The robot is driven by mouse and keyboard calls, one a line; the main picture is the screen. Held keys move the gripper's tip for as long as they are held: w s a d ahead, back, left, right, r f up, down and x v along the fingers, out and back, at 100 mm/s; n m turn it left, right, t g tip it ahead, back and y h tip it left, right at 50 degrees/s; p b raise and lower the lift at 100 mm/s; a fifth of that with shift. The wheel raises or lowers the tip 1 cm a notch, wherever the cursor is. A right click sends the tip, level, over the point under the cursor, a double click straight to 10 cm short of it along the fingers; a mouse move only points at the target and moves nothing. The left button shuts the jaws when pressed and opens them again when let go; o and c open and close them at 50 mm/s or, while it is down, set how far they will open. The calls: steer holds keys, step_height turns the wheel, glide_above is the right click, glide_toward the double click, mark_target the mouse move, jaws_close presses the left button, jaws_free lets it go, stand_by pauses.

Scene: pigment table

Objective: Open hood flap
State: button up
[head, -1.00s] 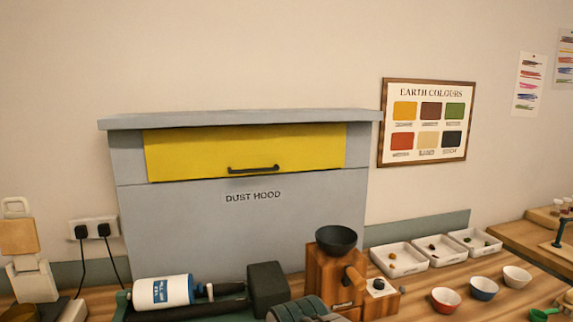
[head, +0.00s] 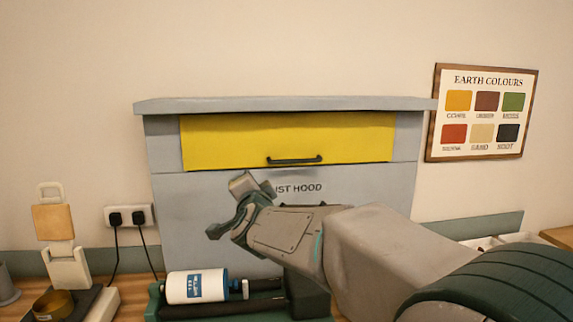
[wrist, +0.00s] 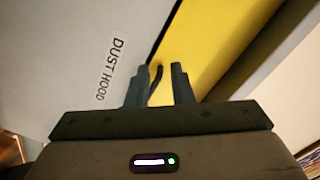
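The dust hood (head: 170,200) is a grey box against the wall with a yellow flap (head: 290,135) across its upper front. The flap looks closed, flush in the front. A dark bar handle (head: 295,160) runs along the flap's lower edge. My gripper (head: 228,205) is in front of the hood's lower panel, below and left of the handle in the head view. It is open and empty. In the wrist view, the handle (wrist: 156,76) shows beyond and between the two fingers (wrist: 158,86), near the yellow flap (wrist: 215,45); I see no contact.
A white and blue roller or bottle (head: 196,286) lies in a green tray below the hood. A socket with two black plugs (head: 128,216) and a cream stand (head: 58,235) are on the left. A colour chart (head: 482,112) hangs on the right.

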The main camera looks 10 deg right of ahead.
mark_target(295, 162)
steer(key=w+d+m+g+h+p, duration=0.1)
steer(key=w+d+m+h, duration=0.3)
steer(key=m, duration=0.1)
steer(key=w+d+r+m+g+h+p, duration=0.1)
steer(key=w+d+m+h, duration=0.2)
steer(key=d+m+h, duration=0.1)
steer(key=w+d+r+m+g+h+p, duration=0.1)
steer(key=w+d+m+g+h, duration=0.1)
steer(key=w+d+m+h, duration=0.2)
steer(key=shift+w+d+r+m+h, duration=0.15)
steer(key=shift+m+h, duration=0.35)
steer(key=shift+m, duration=0.5)
steer(key=shift+w+a+f+m+h, duration=0.15)
steer(key=shift+m+h, duration=0.35)
steer(key=shift+m, duration=0.5)
steer(key=shift+d+r, duration=0.1)
jaws_close()
